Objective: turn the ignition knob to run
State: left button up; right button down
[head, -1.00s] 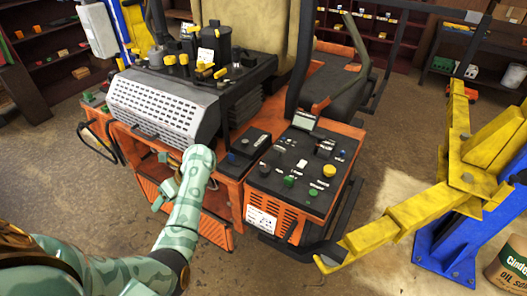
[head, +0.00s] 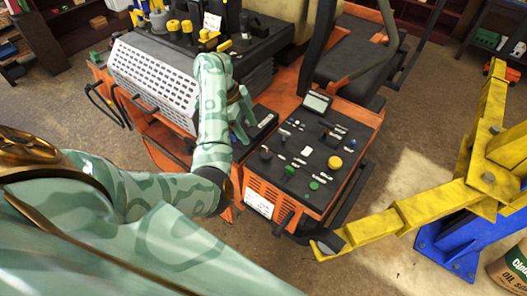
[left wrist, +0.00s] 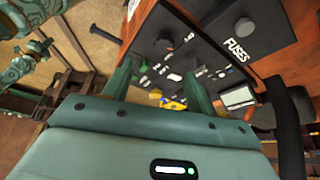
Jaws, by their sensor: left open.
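The control panel (head: 315,150) is a black plate on an orange console of the mower. It carries a yellow knob (head: 335,162), green knobs (head: 314,185) and several dark knobs, one near its left edge (head: 266,153). I cannot read which one is the ignition knob. My left gripper (head: 242,122) is open and empty, just left of the panel. In the left wrist view its two fingers (left wrist: 160,88) point toward the panel, with dark knobs (left wrist: 163,46) beyond them. A "FUSES" label (left wrist: 237,50) shows there too. My right gripper is not in view.
A seat (head: 350,50) stands behind the panel. A white perforated cover (head: 155,82) and the engine with yellow caps lie to the left. A yellow lift arm (head: 410,208) on a blue base stands close at the right.

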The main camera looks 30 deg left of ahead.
pick_arm(q)
jog(key=b, duration=0.1)
send_near(266, 154)
jog(key=x, duration=0.7)
jog(key=shift+w+b, duration=0.15)
jog(key=shift+b, duration=0.25)
jog(key=shift+d+f, duration=0.1)
jog(key=shift+f, duration=0.3)
jog(key=shift+d+f, duration=0.1)
jog(key=shift+f, duration=0.05)
jog(key=shift+d+f, duration=0.1)
jog(key=shift+f, duration=0.1)
jog(key=c, duration=1)
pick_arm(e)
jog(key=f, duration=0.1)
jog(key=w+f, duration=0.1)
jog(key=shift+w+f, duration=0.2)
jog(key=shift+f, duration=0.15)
